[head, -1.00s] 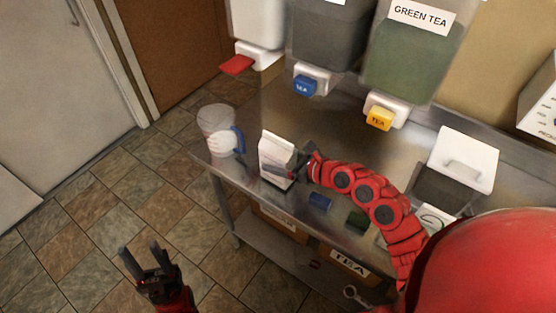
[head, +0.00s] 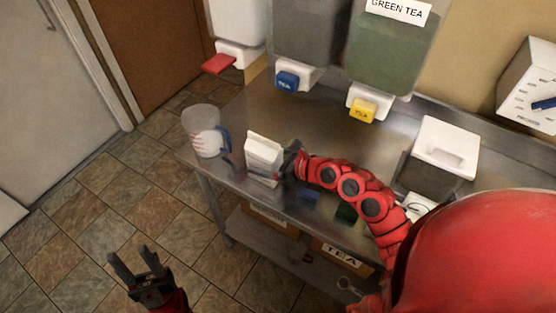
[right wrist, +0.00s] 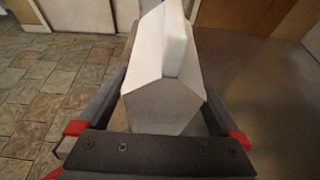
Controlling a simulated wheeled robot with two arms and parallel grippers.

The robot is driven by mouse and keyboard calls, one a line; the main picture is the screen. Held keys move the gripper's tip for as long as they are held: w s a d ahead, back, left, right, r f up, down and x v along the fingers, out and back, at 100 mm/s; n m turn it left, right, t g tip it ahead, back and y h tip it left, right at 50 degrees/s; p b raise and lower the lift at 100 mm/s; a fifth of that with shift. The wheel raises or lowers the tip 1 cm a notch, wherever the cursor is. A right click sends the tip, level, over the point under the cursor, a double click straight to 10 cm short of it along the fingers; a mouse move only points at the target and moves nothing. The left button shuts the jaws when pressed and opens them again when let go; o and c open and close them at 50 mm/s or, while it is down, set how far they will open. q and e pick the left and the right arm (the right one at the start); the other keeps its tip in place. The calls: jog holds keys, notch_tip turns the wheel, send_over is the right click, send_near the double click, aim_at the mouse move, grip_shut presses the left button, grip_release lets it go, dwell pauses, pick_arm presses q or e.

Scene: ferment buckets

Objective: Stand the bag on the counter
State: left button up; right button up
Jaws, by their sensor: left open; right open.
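The white bag (head: 263,157) stands upright on the steel counter (head: 315,135), close to its front left edge. Whether either finger touches the bag I cannot tell. The bag's base is partly hidden by the finger. My left gripper (head: 134,268) is open and empty, over the floor in front of the counter.
A clear measuring jug (head: 205,135) with a blue handle stands left of the bag. Dispensers with red, blue and yellow taps (head: 362,109) hang above the back. A white-lidded container (head: 441,152) stands at the right. Small blue and green items lie near the front edge.

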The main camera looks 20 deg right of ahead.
jog(key=b+v, duration=0.3)
jog(key=v, duration=0.7)
jog(key=shift+s+d+r, duration=0.15)
jog(key=shift+s+d, duration=0.05)
jog(key=shift+d, duration=0.05)
jog(key=shift+s+d+r, duration=0.25)
jog(key=shift+s+d, duration=0.05)
jog(key=shift+s, duration=0.2)
